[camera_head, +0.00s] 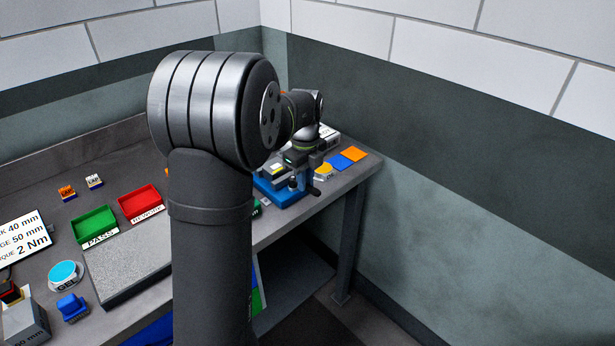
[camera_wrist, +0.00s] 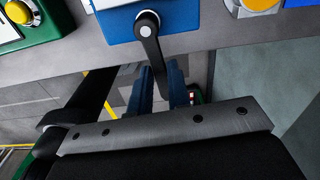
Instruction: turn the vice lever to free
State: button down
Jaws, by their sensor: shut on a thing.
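The blue vice (camera_head: 287,198) stands at the right end of the bench. In the wrist view its blue base (camera_wrist: 185,18) is at the top. The dark vice lever (camera_wrist: 149,38) hangs from a round pivot there and points down in the picture, past the bench edge. My gripper (camera_wrist: 160,78) has its two blue fingers on either side of the lever's lower end and is shut on it. In the head view my arm hides part of the vice, and the grip is too small to make out.
Blue (camera_head: 339,161) and orange (camera_head: 354,154) pads and a yellow button (camera_head: 324,171) lie close to the vice. A green box with a yellow button (camera_wrist: 18,12) is at the wrist view's upper left. Green (camera_head: 95,224) and red (camera_head: 140,203) trays sit further left.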

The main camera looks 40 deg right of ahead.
jog(key=shift+a+m, duration=0.2)
jog(key=shift+m, duration=0.4)
jog(key=c, duration=1.3)
grip_release()
jog(key=shift+a, duration=0.1)
jog(key=shift+c, duration=0.2)
jog(key=shift+r, duration=0.1)
notch_tip(320, 180, up, 17)
jog(key=shift+r, duration=0.15)
notch_tip(320, 180, down, 18)
jog(key=shift+r, duration=0.25)
